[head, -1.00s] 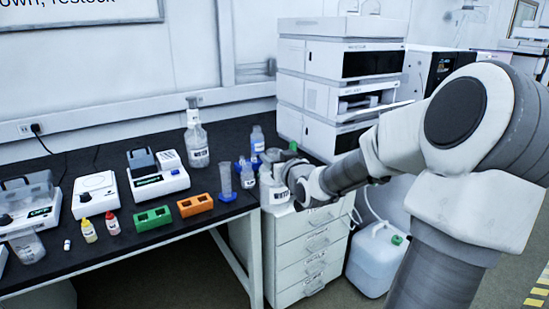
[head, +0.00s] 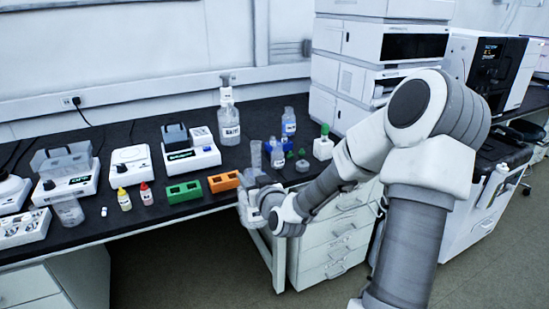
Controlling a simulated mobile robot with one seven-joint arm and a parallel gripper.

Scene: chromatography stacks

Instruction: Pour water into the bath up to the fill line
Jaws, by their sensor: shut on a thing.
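My gripper (head: 256,203) is in front of the bench's front edge, near the orange rack, seen mostly from behind. It is shut on a whitish container (head: 243,212), of which only a small part shows; its contents and exact tilt cannot be told. The unit that looks like the bath (head: 66,186) stands at the left of the bench, white with a clear raised cover and a green display. It is well to the left of my gripper. Its fill line and water level are too small to see.
A clear beaker (head: 69,211) stands right in front of the bath. Small yellow-label (head: 124,200) and red (head: 146,194) bottles, a green rack (head: 184,191) and an orange rack (head: 224,181) line the bench front. A tall bottle (head: 229,128) stands behind. Floor before the bench is clear.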

